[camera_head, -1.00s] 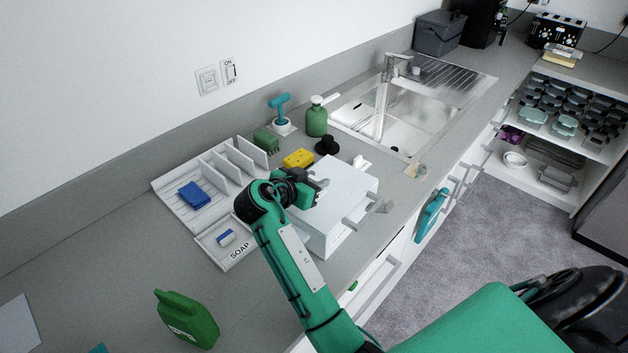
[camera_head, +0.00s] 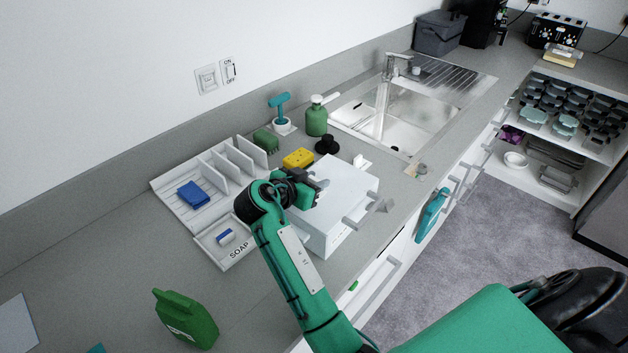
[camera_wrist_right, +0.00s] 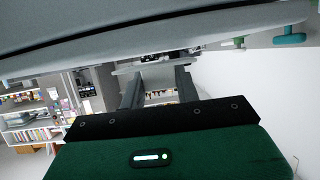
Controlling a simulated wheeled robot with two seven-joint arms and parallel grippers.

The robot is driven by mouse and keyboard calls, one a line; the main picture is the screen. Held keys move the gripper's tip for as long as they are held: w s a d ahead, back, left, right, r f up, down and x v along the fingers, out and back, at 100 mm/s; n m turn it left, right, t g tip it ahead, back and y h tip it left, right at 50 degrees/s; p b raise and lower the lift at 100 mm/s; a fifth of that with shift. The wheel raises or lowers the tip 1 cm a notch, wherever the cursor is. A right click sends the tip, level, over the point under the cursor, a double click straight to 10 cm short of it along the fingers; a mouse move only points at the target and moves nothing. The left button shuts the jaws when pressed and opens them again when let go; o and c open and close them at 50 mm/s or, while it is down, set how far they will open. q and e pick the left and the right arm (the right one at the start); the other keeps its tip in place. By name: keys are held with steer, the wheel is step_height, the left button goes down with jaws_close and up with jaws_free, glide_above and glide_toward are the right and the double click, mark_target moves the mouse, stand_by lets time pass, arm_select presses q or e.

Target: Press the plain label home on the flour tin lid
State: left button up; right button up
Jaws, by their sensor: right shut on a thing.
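I cannot make out a flour tin or a plain label by name in either view. A white box (camera_head: 352,192) with a grey bar handle on its front stands on the counter. My right gripper (camera_head: 318,186) is at the left part of the box's top, shut on a small grey piece there. The wrist hides most of this piece. In the right wrist view the two fingers (camera_wrist_right: 157,82) stand apart, with a pale grey bar (camera_wrist_right: 150,63) across their tips. Whether the piece touches the box I cannot tell. My left gripper is not in view.
A white divided tray (camera_head: 172,187) holds a blue item; a soap dish (camera_head: 211,251) sits before it. A yellow sponge (camera_head: 298,158), black knob (camera_head: 327,144) and green bottle (camera_head: 316,120) stand behind the box. The sink (camera_head: 400,115) lies beyond.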

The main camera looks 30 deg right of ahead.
steer(key=shift+f+b, duration=0.4)
steer(key=shift+f, duration=0.2)
steer(key=o, duration=0.9)
steer(key=shift+a+r, duration=0.1)
steer(key=shift+a, duration=0.05)
